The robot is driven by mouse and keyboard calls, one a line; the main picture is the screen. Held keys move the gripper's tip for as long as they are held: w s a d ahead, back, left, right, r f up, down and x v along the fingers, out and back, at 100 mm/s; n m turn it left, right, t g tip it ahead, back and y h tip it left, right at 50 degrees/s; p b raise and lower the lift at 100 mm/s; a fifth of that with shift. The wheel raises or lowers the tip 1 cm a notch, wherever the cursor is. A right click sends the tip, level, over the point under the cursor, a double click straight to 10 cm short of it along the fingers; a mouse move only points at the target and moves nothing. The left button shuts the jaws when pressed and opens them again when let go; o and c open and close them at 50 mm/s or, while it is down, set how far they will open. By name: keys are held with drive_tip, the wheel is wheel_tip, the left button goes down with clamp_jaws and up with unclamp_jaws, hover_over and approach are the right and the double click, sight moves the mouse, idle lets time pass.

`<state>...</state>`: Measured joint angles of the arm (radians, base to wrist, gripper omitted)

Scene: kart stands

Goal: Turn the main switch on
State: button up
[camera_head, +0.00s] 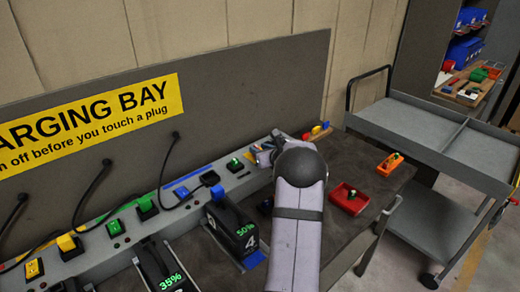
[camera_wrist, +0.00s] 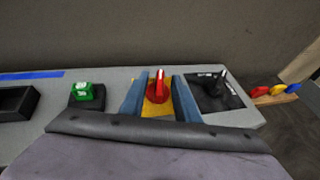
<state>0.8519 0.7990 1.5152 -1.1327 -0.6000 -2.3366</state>
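The red rotary switch (camera_wrist: 158,86) stands on a yellow plate on the grey console, its handle pointing roughly up in the wrist view. No label is readable on it. My gripper (camera_wrist: 160,79) is open, with one blue-grey finger on each side of the red handle and a visible gap on both sides. I cannot tell how far down the fingers reach. In the head view my gripper (camera_head: 264,156) is at the right end of the console, and my arm hides most of the switch.
Coloured pegs (camera_wrist: 272,91) stand beyond the console's end. Battery packs (camera_head: 235,228), a red tray (camera_head: 349,199) and an orange block (camera_head: 390,163) are on the bench.

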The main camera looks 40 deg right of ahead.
clamp_jaws()
